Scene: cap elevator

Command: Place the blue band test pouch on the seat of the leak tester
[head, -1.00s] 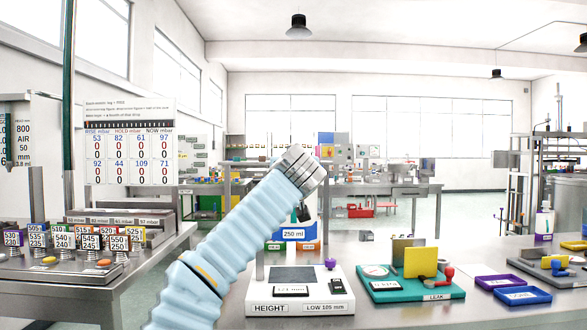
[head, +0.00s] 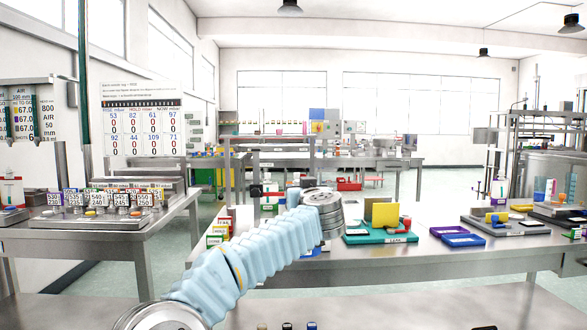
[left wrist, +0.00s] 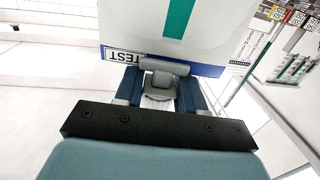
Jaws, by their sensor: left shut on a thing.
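The test pouch (left wrist: 135,22) fills the top of the left wrist view. It is white with a teal stripe, a blue band (left wrist: 207,71) along its near edge and an upside-down TEST label (left wrist: 125,57). My left gripper (left wrist: 160,80) is shut on that banded edge. In the head view my left arm reaches in from the lower left; its gripper and the pouch cannot be made out there. The leak tester (head: 365,239), a teal base with an upright yellow plate (head: 385,215) and a LEAK label, stands on the bench just right of my arm's end. Its seat is not clear. My right gripper is not in view.
A purple tray (head: 449,230) and a blue tray (head: 463,240) lie right of the tester, with a grey fixture (head: 506,227) beyond. Small labelled boxes stand behind my arm. The bench front at right is clear.

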